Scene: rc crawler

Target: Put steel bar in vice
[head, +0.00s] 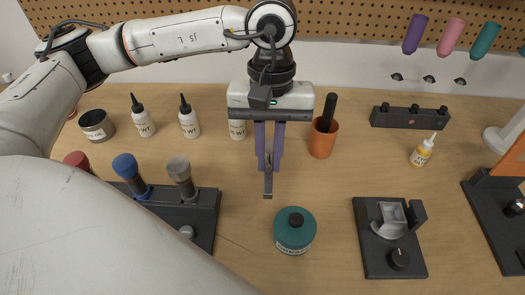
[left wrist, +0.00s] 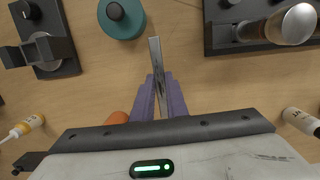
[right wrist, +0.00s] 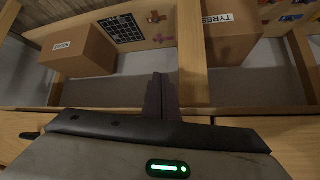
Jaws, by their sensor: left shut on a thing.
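The steel bar (head: 268,182) is a thin grey strip. My left gripper (head: 269,150) is shut on it, with the bar pointing down over the middle of the table. In the left wrist view the bar (left wrist: 156,65) sticks out beyond the purple fingers (left wrist: 160,92). What looks like the vice (head: 390,235) stands to the right of the bar on a black base, with dark jaws, a light grey block and a knob. It also shows at upper left in the left wrist view (left wrist: 45,45). My right gripper (right wrist: 162,92) looks shut and empty, facing shelving.
A teal jar (head: 295,230) stands between bar and vice, nearer the front. An orange cup (head: 322,138), white bottles (head: 189,118) and a black rack (head: 410,117) stand behind. A tool holder (head: 200,212) is left. Cardboard boxes (right wrist: 78,45) sit on the shelf.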

